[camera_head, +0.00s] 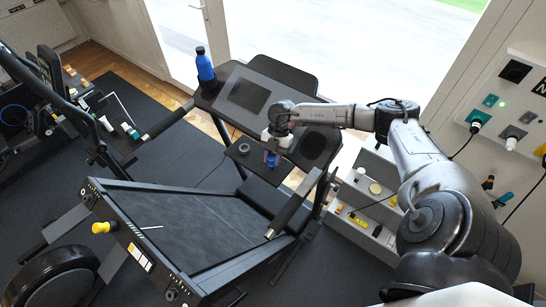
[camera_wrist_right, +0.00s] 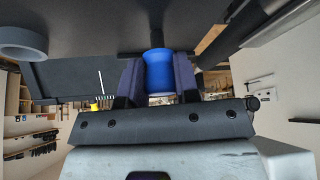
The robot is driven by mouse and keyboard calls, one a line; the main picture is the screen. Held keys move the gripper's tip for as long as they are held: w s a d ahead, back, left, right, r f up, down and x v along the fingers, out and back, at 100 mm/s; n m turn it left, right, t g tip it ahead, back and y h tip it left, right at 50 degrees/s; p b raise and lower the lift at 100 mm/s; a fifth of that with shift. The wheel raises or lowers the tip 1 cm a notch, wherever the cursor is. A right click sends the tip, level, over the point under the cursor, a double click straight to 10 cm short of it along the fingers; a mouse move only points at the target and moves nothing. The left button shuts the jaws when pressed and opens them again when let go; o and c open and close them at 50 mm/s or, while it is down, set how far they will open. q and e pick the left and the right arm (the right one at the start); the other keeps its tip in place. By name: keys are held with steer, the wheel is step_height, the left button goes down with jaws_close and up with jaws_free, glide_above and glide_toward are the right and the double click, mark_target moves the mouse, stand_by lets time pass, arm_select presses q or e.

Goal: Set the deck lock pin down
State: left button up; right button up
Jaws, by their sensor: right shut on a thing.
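My right gripper (camera_head: 271,152) is above the dark console shelf (camera_head: 258,170) of the treadmill. It is shut on a blue piece with a narrowed waist (camera_head: 272,160), which looks like the grip of the deck lock pin. In the right wrist view the blue piece (camera_wrist_right: 159,72) sits between the two dark fingers. My left gripper is not in view.
A grey ring (camera_head: 244,149) lies on the shelf left of the gripper. A blue bottle (camera_head: 205,66) stands at the console's left. A yellow knob (camera_head: 103,227) is on the treadmill deck's side. A tray of small items (camera_head: 368,212) is right of the treadmill.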

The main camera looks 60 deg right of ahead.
steer(key=o, duration=0.9)
steer(key=shift+r, duration=0.1)
steer(key=shift+b+v, duration=2)
steer(key=shift+v, duration=4)
